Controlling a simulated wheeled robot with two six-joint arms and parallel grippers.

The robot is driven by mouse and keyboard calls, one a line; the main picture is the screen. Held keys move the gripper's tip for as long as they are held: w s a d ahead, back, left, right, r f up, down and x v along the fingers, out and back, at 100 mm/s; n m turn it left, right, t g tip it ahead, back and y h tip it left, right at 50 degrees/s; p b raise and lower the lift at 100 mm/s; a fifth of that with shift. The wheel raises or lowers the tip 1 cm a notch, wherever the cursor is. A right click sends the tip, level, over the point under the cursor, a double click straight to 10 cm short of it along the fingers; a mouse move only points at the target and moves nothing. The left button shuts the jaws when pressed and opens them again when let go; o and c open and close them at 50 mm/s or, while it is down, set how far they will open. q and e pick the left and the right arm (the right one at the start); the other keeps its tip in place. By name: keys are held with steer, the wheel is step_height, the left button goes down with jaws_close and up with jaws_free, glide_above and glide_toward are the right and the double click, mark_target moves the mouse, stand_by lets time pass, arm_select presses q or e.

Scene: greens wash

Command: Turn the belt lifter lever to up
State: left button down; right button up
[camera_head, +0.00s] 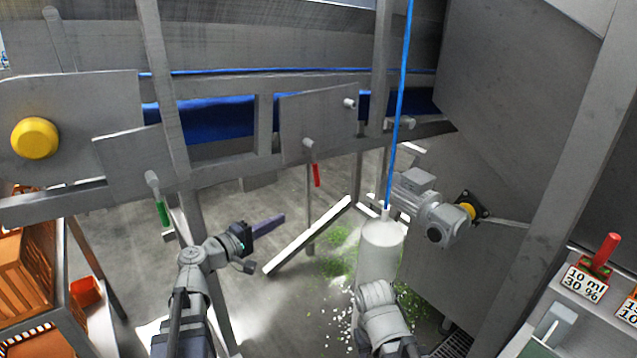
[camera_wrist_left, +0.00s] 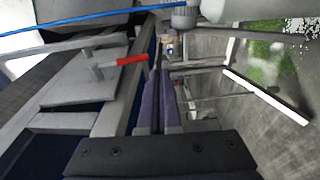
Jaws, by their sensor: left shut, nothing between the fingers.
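A lever with a red handle (camera_head: 316,175) hangs down from a pivot on a grey plate (camera_head: 325,118) on the conveyor frame. A lever with a green handle (camera_head: 163,214) hangs from a smaller plate (camera_head: 125,160) further left. I cannot tell from markings which is the belt lifter. My left gripper (camera_head: 282,218) is shut and empty, below and left of the red handle and apart from it. In the left wrist view the red handle (camera_wrist_left: 132,60) shows left of the shut fingers (camera_wrist_left: 158,84). My right gripper is hidden; only part of that arm shows.
The blue belt (camera_head: 215,118) runs behind the frame rail. A white cylinder (camera_head: 381,250) and a motor (camera_head: 425,205) stand right of the red lever. A blue hose (camera_head: 402,90) hangs above the cylinder. Orange crates (camera_head: 28,265) are at left. Greens litter the floor.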

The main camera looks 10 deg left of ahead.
mark_target(316, 181)
arm_select(q)
steer(key=w+d+r+t, duration=0.1)
steer(key=w+d+r, duration=0.1)
steer(key=w, duration=0.4)
steer(key=w+d+r+t+p, duration=0.1)
steer(key=w+d+r, duration=0.2)
steer(key=w+d, duration=0.1)
steer(key=shift+w+n+h, duration=0.3)
steer(key=shift+w+n, duration=0.1)
steer(key=shift+w, duration=0.5)
arm_select(e)
steer(key=shift+w+d+r, duration=0.3)
steer(key=shift+w+r, duration=0.1)
steer(key=shift+r, duration=0.25)
steer(key=shift+f, duration=0.1)
